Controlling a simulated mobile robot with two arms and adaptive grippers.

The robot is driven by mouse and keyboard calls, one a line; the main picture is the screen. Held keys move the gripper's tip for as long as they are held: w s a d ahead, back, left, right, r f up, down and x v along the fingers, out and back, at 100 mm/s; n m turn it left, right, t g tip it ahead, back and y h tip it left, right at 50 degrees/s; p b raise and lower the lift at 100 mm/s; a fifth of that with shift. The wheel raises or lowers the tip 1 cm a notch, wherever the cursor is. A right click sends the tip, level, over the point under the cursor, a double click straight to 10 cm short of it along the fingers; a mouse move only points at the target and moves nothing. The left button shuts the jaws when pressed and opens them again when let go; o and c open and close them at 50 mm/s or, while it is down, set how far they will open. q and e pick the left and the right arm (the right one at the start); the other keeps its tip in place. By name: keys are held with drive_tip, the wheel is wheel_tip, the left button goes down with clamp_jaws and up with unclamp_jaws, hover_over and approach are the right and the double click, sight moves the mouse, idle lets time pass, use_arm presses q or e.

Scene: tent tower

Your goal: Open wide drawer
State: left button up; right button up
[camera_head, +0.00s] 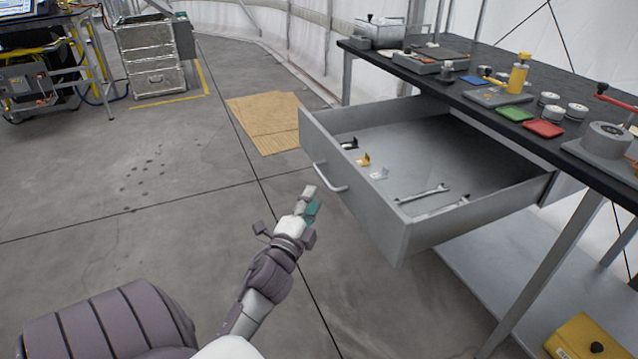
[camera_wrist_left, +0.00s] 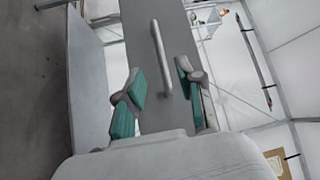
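The wide grey drawer (camera_head: 372,208) is pulled well out from under the black-topped workbench (camera_head: 425,85). Its silver bar handle (camera_head: 330,178) is on the front panel. My left gripper (camera_head: 310,200) is just in front of the panel, close to the handle and a little below it in the head view. In the left wrist view, its teal-padded fingers (camera_wrist_left: 160,88) are apart, and the handle (camera_wrist_left: 160,58) shows upright between and beyond them. The fingers do not appear to be closed on it. My right gripper is not in view.
The drawer holds small items, including a yellow piece (camera_head: 363,160) and a wrench-like tool (camera_head: 423,194). Red (camera_head: 543,128) and green (camera_head: 514,113) trays are on the bench. Cardboard (camera_head: 268,120) lies on the floor. A yellow case (camera_head: 588,340) is low at right.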

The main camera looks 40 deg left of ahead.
use_arm(q)
drive_tip(key=shift+v, duration=1.75)
drive_tip(key=shift+f, duration=0.15)
